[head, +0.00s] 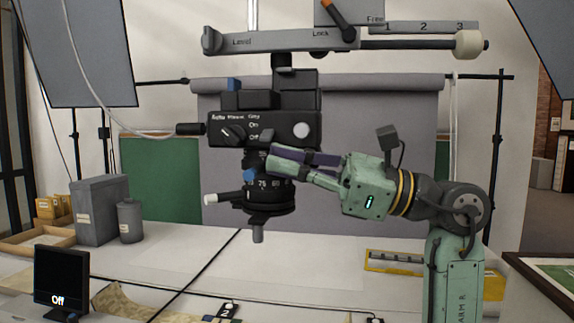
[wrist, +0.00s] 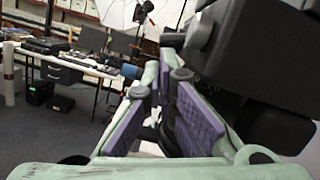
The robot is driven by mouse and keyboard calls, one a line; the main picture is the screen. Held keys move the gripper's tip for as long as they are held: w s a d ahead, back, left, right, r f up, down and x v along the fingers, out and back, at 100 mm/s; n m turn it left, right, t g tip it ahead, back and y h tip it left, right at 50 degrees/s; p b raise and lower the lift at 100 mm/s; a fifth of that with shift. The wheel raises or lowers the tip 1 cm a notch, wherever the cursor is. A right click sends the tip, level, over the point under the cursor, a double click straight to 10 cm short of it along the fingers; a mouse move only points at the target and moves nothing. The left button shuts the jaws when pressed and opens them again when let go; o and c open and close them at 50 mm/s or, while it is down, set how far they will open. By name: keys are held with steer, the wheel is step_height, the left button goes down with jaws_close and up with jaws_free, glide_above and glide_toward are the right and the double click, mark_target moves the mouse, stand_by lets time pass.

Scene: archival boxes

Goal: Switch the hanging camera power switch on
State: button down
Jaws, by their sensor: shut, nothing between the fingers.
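The dark camera (head: 285,127) hangs lens-down from an overhead bar. Its front face has "On" above "Off", with a small dark lever (head: 267,135) beside the labels that seems to be the power switch; its setting is too small to tell for sure. The monitor (head: 61,280) at the lower left reads "Off". My gripper (head: 272,160) comes in from the right, shut and empty, its fingertips just below the camera body in front of the lens top. I cannot tell whether they touch it. In the wrist view the purple-padded fingers (wrist: 165,115) are beside the dark camera body (wrist: 255,50).
The lens (head: 268,193) with a numbered ring hangs below my fingers. A cable (head: 85,70) loops to the camera's left side.

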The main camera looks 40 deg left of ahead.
steer(key=shift+s+d+r+m+t+y, duration=0.1)
steer(key=shift+s+d+m+t+y, duration=0.1)
steer(key=shift+m, duration=0.55)
steer(key=shift+s+d+r+m+t+y, duration=0.1)
steer(key=shift+s+m+t+y, duration=0.1)
steer(key=shift+m, duration=0.55)
steer(key=shift+s+d+r+m+t+y, duration=0.1)
steer(key=shift+s+r+m+t+y, duration=0.15)
steer(key=shift+m, duration=0.7)
steer(key=shift+s+d+r+m+t, duration=0.1)
steer(key=shift+r+m+t, duration=0.2)
steer(key=shift+m, duration=0.6)
steer(key=shift+s+d+r+m+t+y, duration=0.1)
steer(key=shift+s+r+m+t+y, duration=0.2)
steer(key=shift+m, duration=0.65)
steer(key=shift+w+d+f+b, duration=0.1)
steer(key=shift+b, duration=0.2)
